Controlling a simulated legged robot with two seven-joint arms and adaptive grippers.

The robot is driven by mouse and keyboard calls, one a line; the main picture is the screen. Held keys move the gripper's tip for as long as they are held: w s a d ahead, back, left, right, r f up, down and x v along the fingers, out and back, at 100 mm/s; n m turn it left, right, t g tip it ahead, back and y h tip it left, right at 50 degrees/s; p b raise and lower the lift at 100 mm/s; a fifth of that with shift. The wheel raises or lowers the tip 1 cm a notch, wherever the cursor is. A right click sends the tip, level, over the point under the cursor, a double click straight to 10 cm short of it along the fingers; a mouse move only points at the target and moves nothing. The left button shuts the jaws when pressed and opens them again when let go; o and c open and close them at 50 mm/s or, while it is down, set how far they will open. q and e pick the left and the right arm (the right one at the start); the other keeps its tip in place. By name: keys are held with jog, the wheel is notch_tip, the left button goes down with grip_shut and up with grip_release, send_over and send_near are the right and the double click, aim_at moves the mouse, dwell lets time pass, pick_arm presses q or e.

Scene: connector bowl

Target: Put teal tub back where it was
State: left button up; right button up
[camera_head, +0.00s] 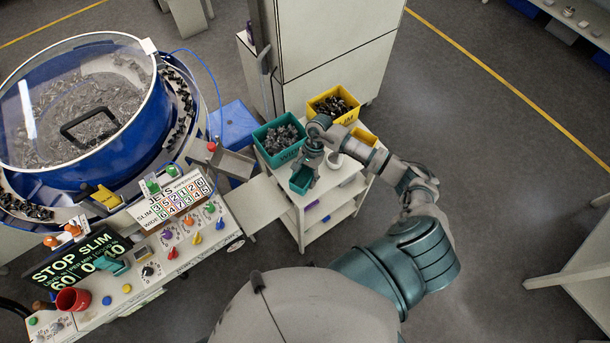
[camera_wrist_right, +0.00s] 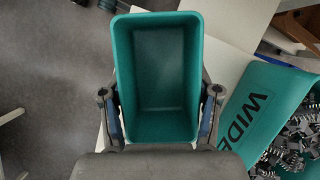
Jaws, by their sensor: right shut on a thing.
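The small teal tub (camera_head: 301,180) is at the front left of the white cart's top. In the right wrist view the tub (camera_wrist_right: 158,80) is upright and empty, with a finger on each side of it. My right gripper (camera_head: 307,170) is shut on the tub; in the wrist view the gripper (camera_wrist_right: 160,118) has its fingers against the tub's side walls. I cannot tell whether the tub's base touches the cart top. My left gripper is not in view.
A larger teal bin marked WIDE (camera_head: 279,139) and a yellow bin (camera_head: 334,105), both holding metal parts, stand behind. A small yellow tub (camera_head: 364,137) and a white cup (camera_head: 334,160) are to the right. A blue bowl feeder (camera_head: 130,160) and control panel (camera_head: 183,238) stand left.

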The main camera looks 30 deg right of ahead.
aim_at(305, 175)
jog(key=shift+w+d, duration=0.15)
jog(key=shift+w, duration=0.55)
jog(key=f, duration=0.1)
jog(key=d+f+p, duration=0.1)
jog(key=f, duration=0.1)
jog(key=shift+f, duration=0.25)
jog(key=shift+d+f, duration=0.2)
jog(key=shift+d, duration=0.1)
jog(key=o, duration=1.2)
jog(key=shift+a, duration=0.5)
jog(key=shift+r, duration=0.1)
jog(key=shift+w+d+r, duration=0.1)
jog(key=shift+w+r, duration=0.05)
jog(key=shift+r, duration=0.05)
pick_arm(q)
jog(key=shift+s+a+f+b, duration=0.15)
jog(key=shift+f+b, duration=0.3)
jog(key=shift+b, duration=0.25)
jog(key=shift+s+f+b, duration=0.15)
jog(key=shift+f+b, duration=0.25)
jog(key=shift+b, duration=0.25)
pick_arm(e)
jog(key=v, duration=1.1)
jog(key=shift+r, duration=0.25)
